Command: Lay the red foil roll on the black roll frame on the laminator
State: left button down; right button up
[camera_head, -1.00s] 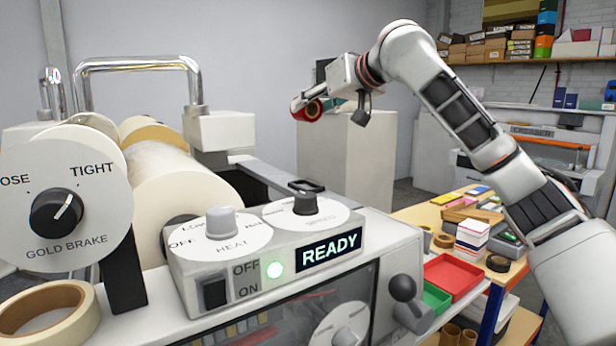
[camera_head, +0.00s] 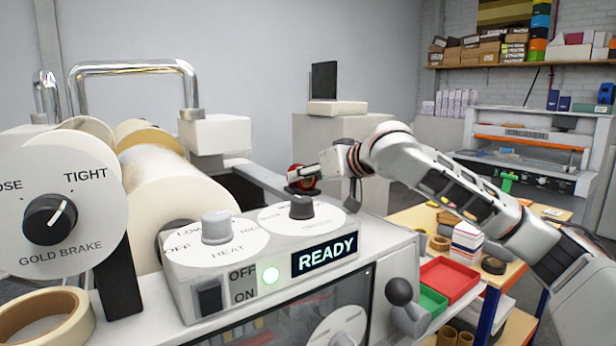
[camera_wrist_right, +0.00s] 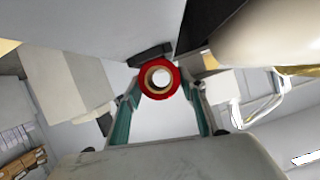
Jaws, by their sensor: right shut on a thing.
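The red foil roll (camera_head: 303,178) is in my right gripper (camera_head: 303,176), just behind the speed dial of the laminator (camera_head: 395,262). In the right wrist view the roll (camera_wrist_right: 160,78) shows end-on, red around a pale core, between the two fingers of the gripper (camera_wrist_right: 160,82). The gripper is shut on it. A black upright (camera_head: 118,270) stands at the laminator's left behind the gold brake disc; I cannot tell whether it is part of the roll frame. A dark rail (camera_head: 250,180) lies behind the control panel, partly hidden. My left gripper is not in view.
The control panel's knobs (camera_head: 215,226) and the large cream roll (camera_head: 185,195) stand close to the arm's left. A chrome handle (camera_head: 135,66) rises behind. A wooden table (camera_head: 425,215) with trays and stacks is at right.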

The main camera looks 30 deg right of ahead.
jog(key=shift+f, duration=0.1)
jog(key=o, duration=1.2)
jog(key=shift+c, duration=0.2)
jog(key=v, duration=1.2)
jog(key=shift+a+b, duration=0.1)
jog(key=shift+b, duration=0.25)
